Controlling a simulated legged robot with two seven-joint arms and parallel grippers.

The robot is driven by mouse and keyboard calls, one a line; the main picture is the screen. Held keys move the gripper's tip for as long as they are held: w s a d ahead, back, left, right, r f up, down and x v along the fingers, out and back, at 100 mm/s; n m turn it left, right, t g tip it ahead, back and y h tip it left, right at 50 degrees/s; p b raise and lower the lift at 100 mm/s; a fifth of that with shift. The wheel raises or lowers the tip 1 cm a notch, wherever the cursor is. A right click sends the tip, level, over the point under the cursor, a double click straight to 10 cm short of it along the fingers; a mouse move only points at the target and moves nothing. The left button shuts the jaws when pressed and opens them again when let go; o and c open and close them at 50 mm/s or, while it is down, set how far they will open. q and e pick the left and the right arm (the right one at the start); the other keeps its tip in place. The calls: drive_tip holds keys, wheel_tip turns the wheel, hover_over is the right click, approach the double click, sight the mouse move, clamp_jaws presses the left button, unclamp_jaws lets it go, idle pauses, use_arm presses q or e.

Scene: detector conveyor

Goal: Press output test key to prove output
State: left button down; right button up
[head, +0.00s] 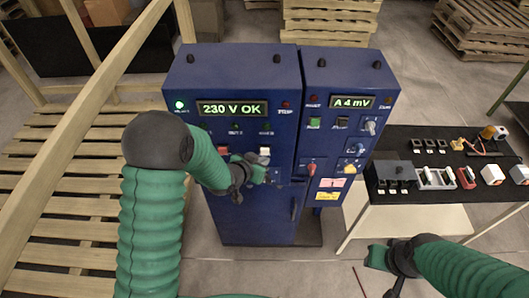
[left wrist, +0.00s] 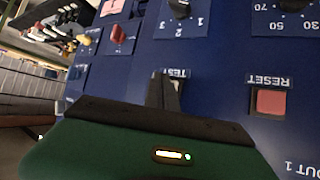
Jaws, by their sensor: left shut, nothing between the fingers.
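The blue cabinet (head: 232,75) stands in the middle of the head view, its display (head: 232,108) reading 230 V OK. A white key (head: 265,151) sits below the display, right of a red button (head: 223,151). In the left wrist view a TEST label (left wrist: 176,72) shows upside down, with the red RESET button (left wrist: 270,102) to its right. My left gripper (head: 262,175) is shut and empty, close to the panel just below the white key. Its fingertips (left wrist: 164,90) cover most of the TEST key; contact cannot be told. My right gripper (head: 378,259) is low at the right, its jaws unclear.
The adjoining cabinet's display (head: 352,102) reads A 4 mV, above a red knob (head: 311,168). A black-topped table (head: 420,165) with several small parts stands at the right. Wooden pallets (head: 75,190) and a rail lie at the left.

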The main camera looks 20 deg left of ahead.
use_arm(q)
drive_tip(key=shift+w+a, duration=0.4)
drive_tip(key=shift+a, duration=0.1)
use_arm(e)
drive_tip(key=shift+a+r, duration=0.1)
use_arm(q)
drive_tip(key=shift+w+d+r, duration=0.1)
drive_tip(key=shift+w+d, duration=0.05)
drive_tip(key=shift+d, duration=0.15)
use_arm(e)
drive_tip(key=shift+d, duration=0.3)
use_arm(q)
drive_tip(key=shift+w+a, duration=0.25)
drive_tip(key=shift+w, duration=0.05)
use_arm(e)
drive_tip(key=shift+a, duration=0.1)
idle(0.3)
use_arm(q)
drive_tip(key=shift+s+d, duration=0.4)
drive_tip(key=shift+s, duration=0.45)
drive_tip(key=shift+s, duration=0.1)
use_arm(e)
drive_tip(key=shift+f, duration=0.2)
